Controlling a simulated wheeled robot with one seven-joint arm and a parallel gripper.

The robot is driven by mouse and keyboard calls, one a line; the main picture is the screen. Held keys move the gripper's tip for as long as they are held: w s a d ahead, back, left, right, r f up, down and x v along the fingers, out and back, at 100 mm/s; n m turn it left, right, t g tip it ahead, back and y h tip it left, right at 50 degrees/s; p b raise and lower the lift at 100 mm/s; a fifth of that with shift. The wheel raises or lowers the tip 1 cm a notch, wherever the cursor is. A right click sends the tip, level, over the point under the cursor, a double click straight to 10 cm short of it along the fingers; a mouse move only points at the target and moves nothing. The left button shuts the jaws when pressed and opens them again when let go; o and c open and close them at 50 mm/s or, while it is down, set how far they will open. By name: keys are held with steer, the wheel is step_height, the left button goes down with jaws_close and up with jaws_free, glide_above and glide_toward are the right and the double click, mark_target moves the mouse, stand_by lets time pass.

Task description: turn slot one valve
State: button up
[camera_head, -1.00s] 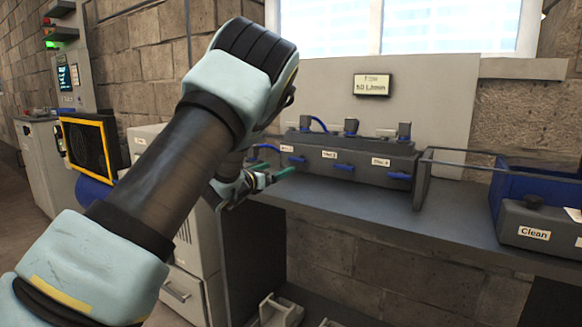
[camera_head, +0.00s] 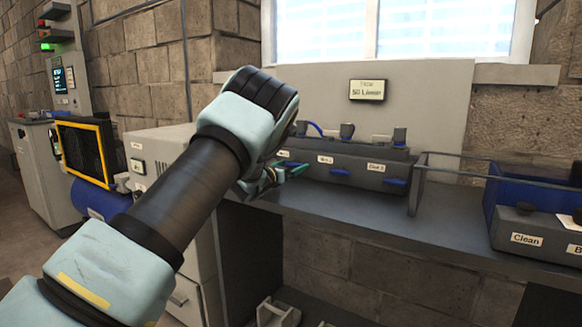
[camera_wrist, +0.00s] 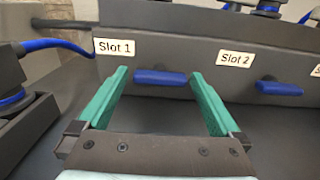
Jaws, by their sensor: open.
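The slot one valve (camera_wrist: 160,77) is a blue lever lying level on the front of a dark grey manifold, just right of the "Slot 1" label (camera_wrist: 118,47) in the wrist view. My gripper (camera_wrist: 157,78) is open, its two green fingers on either side of the lever in that view; I cannot tell whether they touch it. In the head view my gripper (camera_head: 283,174) is at the left end of the manifold (camera_head: 345,167), and my arm hides the slot one lever. The slot two valve (camera_wrist: 279,88) is a similar level blue lever to the right.
A blue hose (camera_wrist: 50,45) and dark fitting lie left of my fingers. A rail (camera_head: 480,158) and a blue bin (camera_head: 497,187) stand to the right on the grey bench (camera_head: 350,213).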

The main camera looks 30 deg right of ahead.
steer(key=c, duration=1.2)
steer(key=shift+o, duration=0.2)
steer(key=shift+n+b, duration=0.3)
steer(key=shift+b, duration=0.05)
steer(key=n+b, duration=0.2)
steer(key=shift+f+n+b, duration=0.15)
steer(key=shift+n+b, duration=0.15)
steer(key=n+b, duration=0.3)
steer(key=n, duration=0.2)
steer(key=n+b, duration=0.1)
steer(key=n, duration=0.4)
steer(key=shift+a+b, duration=0.1)
steer(key=shift+b, duration=0.25)
steer(key=n, duration=0.4)
steer(key=shift+n, duration=0.3)
